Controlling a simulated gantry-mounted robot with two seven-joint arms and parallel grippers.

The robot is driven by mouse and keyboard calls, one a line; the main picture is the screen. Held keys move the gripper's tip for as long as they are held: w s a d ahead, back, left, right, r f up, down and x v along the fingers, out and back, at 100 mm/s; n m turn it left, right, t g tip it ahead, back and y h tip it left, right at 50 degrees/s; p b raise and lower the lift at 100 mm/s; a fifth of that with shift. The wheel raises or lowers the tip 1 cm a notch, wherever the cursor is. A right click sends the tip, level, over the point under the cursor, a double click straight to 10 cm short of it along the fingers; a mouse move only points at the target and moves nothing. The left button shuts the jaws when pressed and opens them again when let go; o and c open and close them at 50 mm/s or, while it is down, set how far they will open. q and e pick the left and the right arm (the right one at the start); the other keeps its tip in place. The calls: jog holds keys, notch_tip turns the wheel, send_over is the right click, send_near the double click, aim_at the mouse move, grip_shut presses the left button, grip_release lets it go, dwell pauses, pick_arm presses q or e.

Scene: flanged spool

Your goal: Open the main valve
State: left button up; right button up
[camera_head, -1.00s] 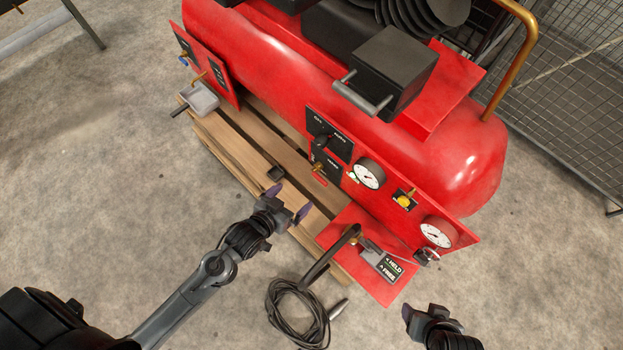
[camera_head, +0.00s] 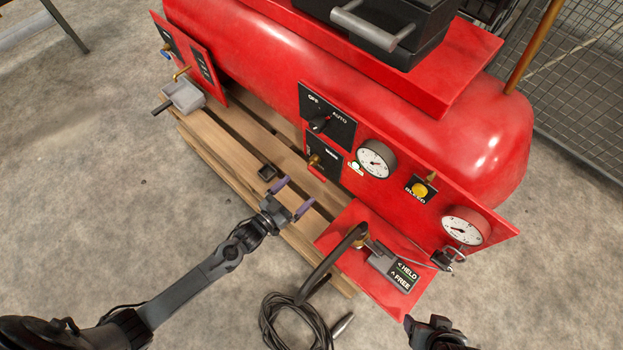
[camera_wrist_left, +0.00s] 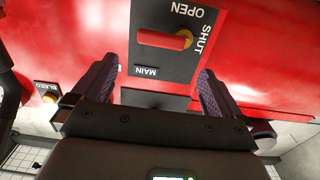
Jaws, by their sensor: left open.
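The main valve shows in the left wrist view as a dark plate marked OPEN, SHUT and MAIN, with a red handle (camera_wrist_left: 163,39) and a brass hub at the handle's right end. In the head view, its plate (camera_head: 326,161) sits on the red front panel, below the OFF/AUTO switch; the red handle is hard to make out there. My left gripper (camera_head: 293,196) is open and empty, in front of and below that plate. In the wrist view its fingers stand either side of the MAIN label, apart from the handle. My right gripper (camera_head: 422,323) is partly cut off at the bottom edge.
The OFF/AUTO switch (camera_head: 320,123), a gauge (camera_head: 376,159) and the yellow BLEED button (camera_head: 420,190) are close by. A HELD/FREE lever plate (camera_head: 403,275) and a coiled hose (camera_head: 290,320) lie below. A wooden pallet (camera_head: 215,143) supports the red tank.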

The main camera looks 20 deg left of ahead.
aim_at(315, 174)
pick_arm(q)
jog(key=b+x, duration=0.2)
jog(key=x, duration=0.4)
jog(key=shift+w+f, duration=0.1)
jog(key=shift+w, duration=0.15)
jog(key=shift+w+d+b, duration=0.2)
jog(key=shift+w+b, duration=0.15)
jog(key=shift+w, duration=0.2)
jog(key=c, duration=1.2)
jog(key=shift+c, duration=1)
